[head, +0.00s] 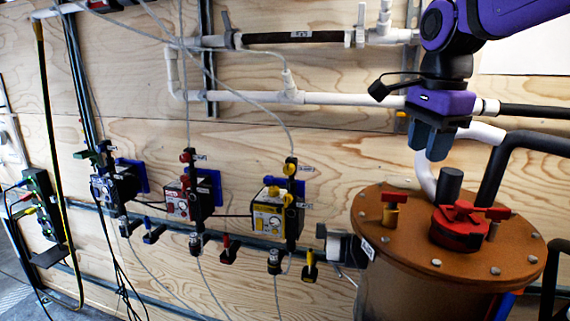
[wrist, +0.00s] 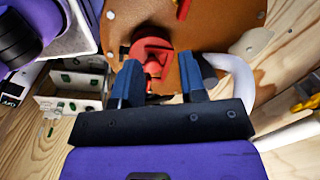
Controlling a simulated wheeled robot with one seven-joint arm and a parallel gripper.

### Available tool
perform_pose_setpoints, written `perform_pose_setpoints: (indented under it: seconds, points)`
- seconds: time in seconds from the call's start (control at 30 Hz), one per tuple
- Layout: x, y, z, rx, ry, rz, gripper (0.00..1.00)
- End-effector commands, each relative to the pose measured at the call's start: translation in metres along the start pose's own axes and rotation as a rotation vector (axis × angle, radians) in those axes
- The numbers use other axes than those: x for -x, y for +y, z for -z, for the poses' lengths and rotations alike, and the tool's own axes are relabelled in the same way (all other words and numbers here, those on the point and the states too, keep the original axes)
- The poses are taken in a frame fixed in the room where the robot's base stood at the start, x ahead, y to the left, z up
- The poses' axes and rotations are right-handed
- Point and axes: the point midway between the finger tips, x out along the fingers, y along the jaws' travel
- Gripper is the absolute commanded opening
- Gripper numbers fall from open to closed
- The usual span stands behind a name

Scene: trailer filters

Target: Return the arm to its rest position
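My purple arm (head: 505,15) reaches in from the upper right in the head view. My gripper (head: 431,142) hangs from it with its dark blue fingers pointing down, above the brown lid of a round tank (head: 400,235). In the wrist view the two fingers of my gripper (wrist: 163,78) stand apart with nothing held between them. A red valve or cap (head: 460,225) on the lid lies beyond the fingertips, and it also shows between them in the wrist view (wrist: 152,52). The gripper looks apart from it.
White pipes (head: 245,97) run along the plywood wall behind my gripper. Several small pump boxes (head: 268,217) hang on the wall to the left. The space left of my gripper looks clear.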

Motion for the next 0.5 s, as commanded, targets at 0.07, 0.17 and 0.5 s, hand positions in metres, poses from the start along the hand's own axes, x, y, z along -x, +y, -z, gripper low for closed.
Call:
perform_pose_setpoints:
  seconds: [0.07,0.17,0.5]
  points:
    - [0.001,0.023,0.005,0.146,0.008,0.042,0.38]
    - [-0.001,0.049,0.010,0.341,0.028,0.089,0.38]
    - [-0.023,0.132,0.022,0.994,0.166,0.215,0.38]
